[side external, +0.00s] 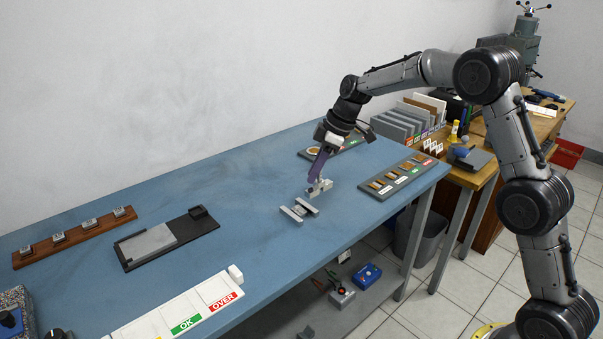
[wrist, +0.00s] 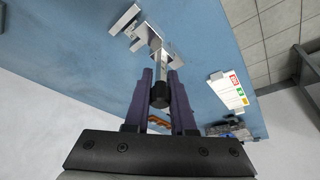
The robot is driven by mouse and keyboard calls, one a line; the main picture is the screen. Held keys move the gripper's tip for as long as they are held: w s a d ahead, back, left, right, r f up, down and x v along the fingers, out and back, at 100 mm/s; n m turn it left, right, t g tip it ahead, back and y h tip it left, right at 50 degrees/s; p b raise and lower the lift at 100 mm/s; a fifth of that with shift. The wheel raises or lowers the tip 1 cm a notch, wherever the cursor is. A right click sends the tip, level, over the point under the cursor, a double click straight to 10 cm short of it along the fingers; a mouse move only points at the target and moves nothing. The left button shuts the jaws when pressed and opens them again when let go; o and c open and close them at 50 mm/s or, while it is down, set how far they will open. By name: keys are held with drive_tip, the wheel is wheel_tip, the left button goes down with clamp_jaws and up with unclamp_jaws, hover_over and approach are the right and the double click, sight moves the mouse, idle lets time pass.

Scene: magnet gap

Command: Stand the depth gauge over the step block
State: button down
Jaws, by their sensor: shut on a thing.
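The depth gauge (side external: 325,184) is a small silver piece with a crosswise base and a stem. My gripper (side external: 314,177) has purple fingers and is shut on it over the table's right half. In the wrist view, the gauge's black knob and silver stem (wrist: 156,70) lie between the fingertips (wrist: 160,82), with the base beyond. A low silver piece with two parallel bars (side external: 290,215), apparently the step block, lies on the blue table just in front of the gauge. In the wrist view, a pale bar (wrist: 125,19) lies close to the gauge base; I cannot tell whether they touch.
A grey plate in a black tray (side external: 207,224) and a wooden rack of small blocks (side external: 78,239) are at left. A white strip with OK and OVER labels (side external: 185,308) lies along the front edge. A labelled dark tray (side external: 370,193) is at right.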

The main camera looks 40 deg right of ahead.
sight(320, 183)
drive_tip(key=r, duration=0.1)
drive_tip(key=s+r, duration=0.1)
drive_tip(key=r, duration=0.1)
drive_tip(key=shift+s+d+r, duration=0.1)
drive_tip(key=shift+s+r, duration=0.05)
drive_tip(key=shift+s, duration=0.2)
drive_tip(key=w+f, duration=0.8)
drive_tip(key=w, duration=0.2)
drive_tip(key=shift+d, duration=0.1)
drive_tip(key=shift+f, duration=2.8)
drive_tip(key=shift+f, duration=0.2)
